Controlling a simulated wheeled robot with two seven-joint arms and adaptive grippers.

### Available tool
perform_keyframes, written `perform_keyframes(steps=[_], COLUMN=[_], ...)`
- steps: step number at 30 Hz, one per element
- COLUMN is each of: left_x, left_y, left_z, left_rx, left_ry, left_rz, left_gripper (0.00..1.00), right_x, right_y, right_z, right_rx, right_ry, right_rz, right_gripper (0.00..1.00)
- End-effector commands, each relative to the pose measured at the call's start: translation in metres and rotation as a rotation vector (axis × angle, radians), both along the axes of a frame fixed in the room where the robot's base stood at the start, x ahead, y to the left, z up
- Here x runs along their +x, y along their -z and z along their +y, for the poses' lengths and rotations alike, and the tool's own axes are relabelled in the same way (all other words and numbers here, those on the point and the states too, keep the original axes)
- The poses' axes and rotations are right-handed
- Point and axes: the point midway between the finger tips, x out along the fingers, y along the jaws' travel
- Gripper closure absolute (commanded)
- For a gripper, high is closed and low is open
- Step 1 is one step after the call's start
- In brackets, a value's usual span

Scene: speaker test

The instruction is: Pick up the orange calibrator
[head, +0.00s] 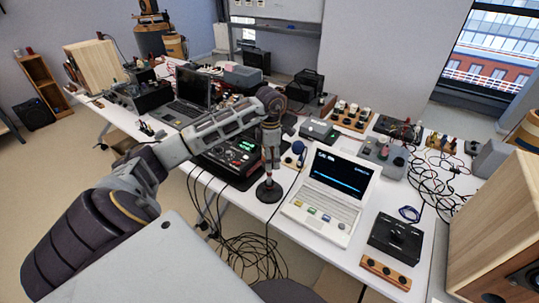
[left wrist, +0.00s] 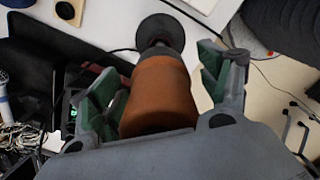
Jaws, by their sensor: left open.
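The orange calibrator (left wrist: 160,95) is an orange cylinder with a dark neck and a round dark base. In the left wrist view it lies between the two green-padded fingers of my left gripper (left wrist: 160,72), which is open around it. The left finger is close to its side; a gap shows at the right finger. In the head view my left gripper (head: 270,150) points down over the calibrator, whose dark round base (head: 268,191) rests on the white table. The gripper hides most of its orange body there. My right gripper is out of view.
A white laptop-like device (head: 330,195) stands just right of the calibrator, and a black mixer-like unit (head: 228,160) just left. A black box (head: 395,238) and a wooden speaker (head: 500,225) are further right. Cables (head: 250,255) hang off the front edge.

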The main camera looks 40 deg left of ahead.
Motion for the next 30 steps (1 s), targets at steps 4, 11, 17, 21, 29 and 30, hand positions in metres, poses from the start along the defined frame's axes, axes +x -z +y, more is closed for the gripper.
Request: perform_keyframes(steps=[4, 11, 17, 21, 29, 30], left_x=[0.0000, -0.0001, -0.0001, 0.0001, 0.0003, 0.0003], left_y=[-0.0002, -0.0002, -0.0003, -0.0008, -0.0023, -0.0034], left_z=[0.0000, 0.0001, 0.0001, 0.0002, 0.0002, 0.0002], left_rx=[0.000, 0.000, 0.000, 0.001, 0.000, 0.001], left_ry=[0.000, 0.000, 0.000, 0.000, 0.000, 0.000], left_rz=[0.000, 0.000, 0.000, -0.001, -0.001, -0.002], left_gripper=[0.23, 0.46, 0.72, 0.86, 0.86, 0.86], right_x=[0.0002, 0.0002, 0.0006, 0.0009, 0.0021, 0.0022], right_y=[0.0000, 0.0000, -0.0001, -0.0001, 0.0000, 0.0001], right_z=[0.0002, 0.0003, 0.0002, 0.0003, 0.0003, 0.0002], right_rx=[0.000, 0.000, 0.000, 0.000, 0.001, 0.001], right_ry=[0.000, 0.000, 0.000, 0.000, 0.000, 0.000], right_rz=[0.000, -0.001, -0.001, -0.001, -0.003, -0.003], right_gripper=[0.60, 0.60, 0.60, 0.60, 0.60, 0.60])
